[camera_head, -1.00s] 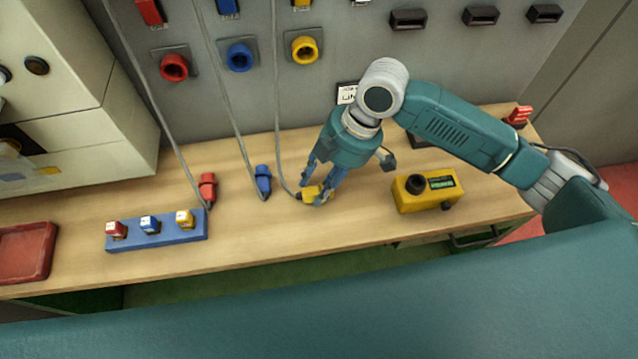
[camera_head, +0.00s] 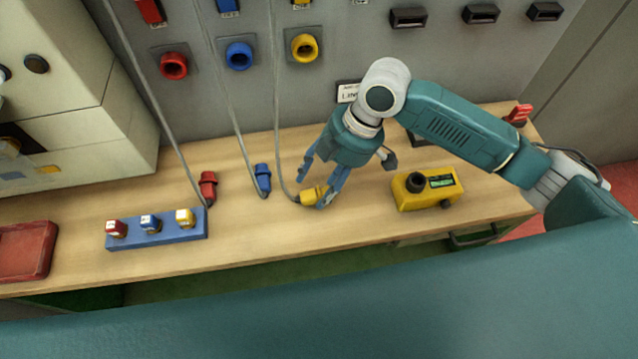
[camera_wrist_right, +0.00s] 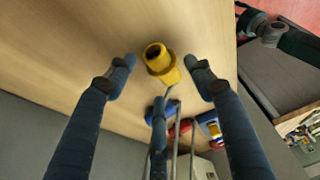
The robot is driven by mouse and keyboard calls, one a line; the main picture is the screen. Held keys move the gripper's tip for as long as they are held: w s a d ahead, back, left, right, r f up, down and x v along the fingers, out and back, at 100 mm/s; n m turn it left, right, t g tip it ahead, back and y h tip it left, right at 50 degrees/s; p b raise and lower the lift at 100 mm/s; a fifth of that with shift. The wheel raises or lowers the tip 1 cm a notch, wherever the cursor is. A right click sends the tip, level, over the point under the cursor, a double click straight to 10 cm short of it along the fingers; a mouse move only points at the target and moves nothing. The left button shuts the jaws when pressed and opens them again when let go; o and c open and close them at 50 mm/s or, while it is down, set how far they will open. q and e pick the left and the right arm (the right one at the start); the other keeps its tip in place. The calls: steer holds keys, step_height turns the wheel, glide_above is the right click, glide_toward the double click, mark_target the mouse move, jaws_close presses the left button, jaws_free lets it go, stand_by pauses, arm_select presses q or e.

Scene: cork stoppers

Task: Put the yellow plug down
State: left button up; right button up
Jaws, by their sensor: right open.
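The yellow plug (camera_head: 311,194) lies on the wooden bench with its grey cable running up behind it. In the right wrist view the yellow plug (camera_wrist_right: 160,62) sits between the spread fingertips, with a gap on each side. My right gripper (camera_head: 320,184) is open around the plug and does not grip it; it also shows in the right wrist view (camera_wrist_right: 160,72). A red plug (camera_head: 208,187) and a blue plug (camera_head: 262,179) lie to the left on the bench, each on a cable. My left gripper is not in view.
A yellow meter box (camera_head: 427,189) stands right of the gripper. A blue block (camera_head: 190,233) with small red, blue and yellow pieces and a red tray (camera_head: 46,262) are at the left. Red, blue and yellow sockets (camera_head: 304,47) are on the wall panel. Bare bench lies in front of the plug.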

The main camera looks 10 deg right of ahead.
steer(key=b+v, duration=0.1)
steer(key=v, duration=1)
